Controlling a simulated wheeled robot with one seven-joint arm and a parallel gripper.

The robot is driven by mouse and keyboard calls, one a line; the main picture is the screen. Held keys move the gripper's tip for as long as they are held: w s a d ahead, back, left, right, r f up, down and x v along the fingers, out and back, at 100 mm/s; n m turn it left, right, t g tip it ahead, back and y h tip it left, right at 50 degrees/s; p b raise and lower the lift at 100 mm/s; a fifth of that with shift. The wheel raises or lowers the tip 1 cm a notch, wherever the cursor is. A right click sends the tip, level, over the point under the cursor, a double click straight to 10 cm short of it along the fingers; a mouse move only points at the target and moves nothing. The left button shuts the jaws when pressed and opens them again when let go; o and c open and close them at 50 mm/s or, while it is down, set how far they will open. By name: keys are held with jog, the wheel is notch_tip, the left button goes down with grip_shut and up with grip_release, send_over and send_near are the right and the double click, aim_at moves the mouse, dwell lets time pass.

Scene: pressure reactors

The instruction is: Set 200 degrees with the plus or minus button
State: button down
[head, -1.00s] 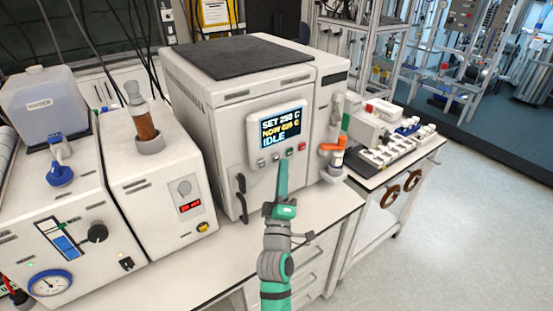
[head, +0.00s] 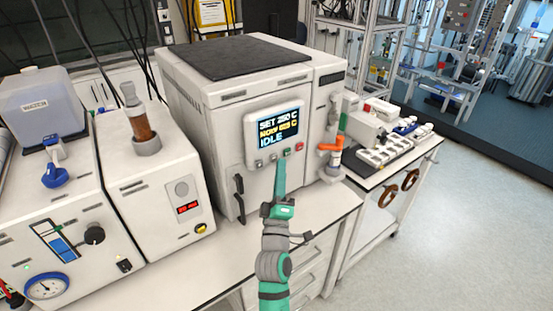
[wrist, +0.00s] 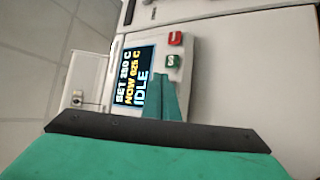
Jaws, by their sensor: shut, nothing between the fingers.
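The white reactor's display (head: 278,126) reads SET 250 C, NOW 025 C and IDLE; it also shows, turned sideways, in the wrist view (wrist: 136,80). Below it runs a row of small buttons: two pale ones at the left (head: 259,164), a green one (head: 287,153) and a red one (head: 299,147). In the wrist view the red button (wrist: 175,39) and the green S button (wrist: 173,61) are clear. My gripper (head: 281,163) is shut and empty, its tips just in front of the row near the middle. The fingers hide the other buttons in the wrist view (wrist: 167,78); contact cannot be told.
A dark handle (head: 239,199) sticks out left of the panel, and an orange-handled valve (head: 331,147) at the right. A white unit with a red readout (head: 180,190) stands left. The bench top (head: 215,262) in front is clear.

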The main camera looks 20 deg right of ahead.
jog(key=shift+a, duration=0.2)
jog(key=shift+s+d, duration=0.15)
dwell(0.4)
jog(key=shift+w, duration=0.55)
jog(key=shift+w+a, duration=0.2)
jog(key=shift+a, duration=0.1)
jog(key=shift+d, duration=0.15)
jog(key=shift+a, duration=0.25)
jog(key=shift+s+d, duration=0.1)
dwell(0.4)
jog(key=shift+s+d, duration=0.35)
jog(key=shift+s, duration=0.25)
